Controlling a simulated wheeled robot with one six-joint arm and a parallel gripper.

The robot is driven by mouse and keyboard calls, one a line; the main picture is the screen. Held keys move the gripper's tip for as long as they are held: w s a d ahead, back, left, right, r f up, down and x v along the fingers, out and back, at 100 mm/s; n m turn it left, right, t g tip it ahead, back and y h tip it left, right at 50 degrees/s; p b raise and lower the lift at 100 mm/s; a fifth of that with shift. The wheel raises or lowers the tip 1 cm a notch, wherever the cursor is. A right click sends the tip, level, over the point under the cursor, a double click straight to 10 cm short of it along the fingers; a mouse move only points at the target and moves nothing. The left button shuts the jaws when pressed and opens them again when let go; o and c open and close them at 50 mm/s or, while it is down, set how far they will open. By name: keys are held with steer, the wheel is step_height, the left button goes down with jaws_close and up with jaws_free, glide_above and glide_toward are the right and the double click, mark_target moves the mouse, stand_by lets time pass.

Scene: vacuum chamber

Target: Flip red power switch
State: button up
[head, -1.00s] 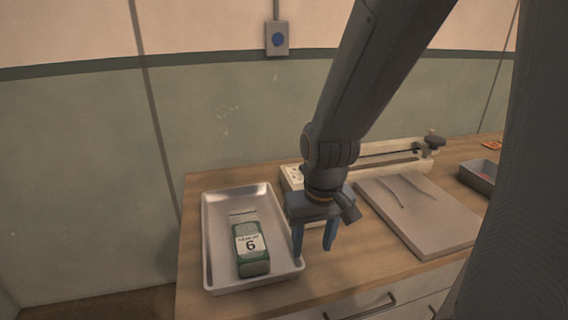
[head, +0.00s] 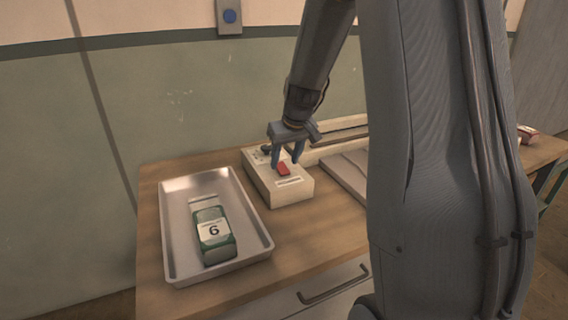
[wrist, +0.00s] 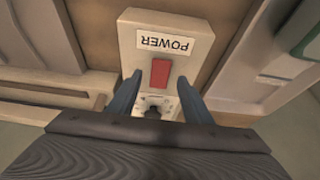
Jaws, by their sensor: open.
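The red power switch (head: 283,169) sits on top of a cream box (head: 292,192) on the wooden bench. In the wrist view the red switch (wrist: 160,73) lies just ahead of the fingertips, below a white "POWER" label (wrist: 165,43) that reads upside down. My gripper (head: 285,162) is open above the box, with its blue fingers on either side of the box's middle, close to the switch. In the wrist view the fingers of my gripper (wrist: 157,90) flank the box. I cannot tell whether they touch it.
A metal tray (head: 168,232) holding a green package labelled 6 (head: 213,234) stands left of the box. A flat grey slab (head: 345,172) lies right of it, partly hidden by my arm. A wall box with a blue button (head: 230,16) hangs above. Bare bench lies in front.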

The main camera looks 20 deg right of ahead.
mark_target(282, 168)
steer(key=shift+x, duration=1.3)
steer(key=shift+c, duration=0.2)
